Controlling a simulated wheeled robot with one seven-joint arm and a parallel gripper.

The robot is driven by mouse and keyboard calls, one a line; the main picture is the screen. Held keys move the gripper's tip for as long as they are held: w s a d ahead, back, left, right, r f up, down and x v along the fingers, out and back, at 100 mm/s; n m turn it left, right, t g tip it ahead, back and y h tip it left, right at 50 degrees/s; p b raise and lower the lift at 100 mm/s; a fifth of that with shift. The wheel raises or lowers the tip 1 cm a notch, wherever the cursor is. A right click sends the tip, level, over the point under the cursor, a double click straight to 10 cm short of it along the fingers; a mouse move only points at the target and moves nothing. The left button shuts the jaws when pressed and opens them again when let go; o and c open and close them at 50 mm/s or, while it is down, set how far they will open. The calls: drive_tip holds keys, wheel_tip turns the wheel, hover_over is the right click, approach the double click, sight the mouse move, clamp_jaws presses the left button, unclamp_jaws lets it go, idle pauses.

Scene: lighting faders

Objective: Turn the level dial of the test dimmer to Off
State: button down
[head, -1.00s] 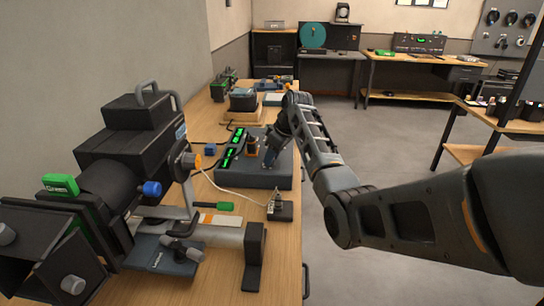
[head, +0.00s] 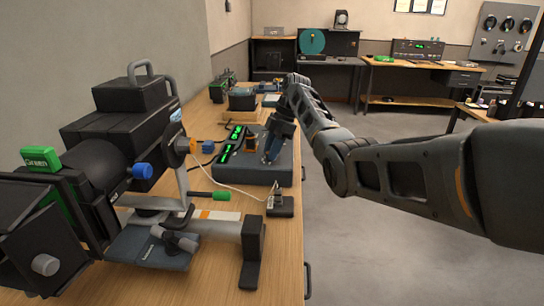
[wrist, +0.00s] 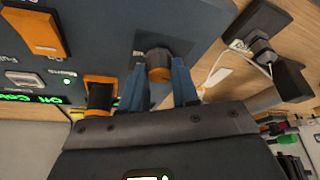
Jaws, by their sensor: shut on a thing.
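The test dimmer is a dark blue-grey box (head: 258,174) on the wooden bench, with green lit displays along its left side. My gripper (head: 271,152) is over its right part in the head view. In the wrist view a round dark dial with an orange-brown face (wrist: 158,66) sits between the two blue fingers of my gripper (wrist: 160,88), which are shut on it. A black-and-orange control (wrist: 100,94) and an orange rocker switch (wrist: 38,34) lie to its left on the panel (wrist: 105,35). The dial's pointer and markings cannot be read.
A large black spotlight (head: 125,120) fills the near left. A small socket block (head: 280,204) with a white cable lies in front of the dimmer, beside a green-handled tool (head: 222,196). Open floor (head: 385,220) lies right of the bench (head: 225,280).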

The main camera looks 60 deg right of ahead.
drive_tip(key=shift+d+f+n+g+b, duration=0.15)
drive_tip(key=shift+n+g+b, duration=0.35)
drive_tip(key=shift+n+b, duration=0.95)
drive_tip(key=shift+n+y, duration=0.25)
drive_tip(key=shift+y, duration=0.05)
drive_tip(key=c, duration=0.8)
unclamp_jaws()
drive_tip(key=shift+c, duration=0.2)
drive_tip(key=p+v, duration=0.1)
drive_tip(key=v, duration=0.7)
drive_tip(key=shift+p, duration=0.3)
drive_tip(key=shift+w, duration=0.1)
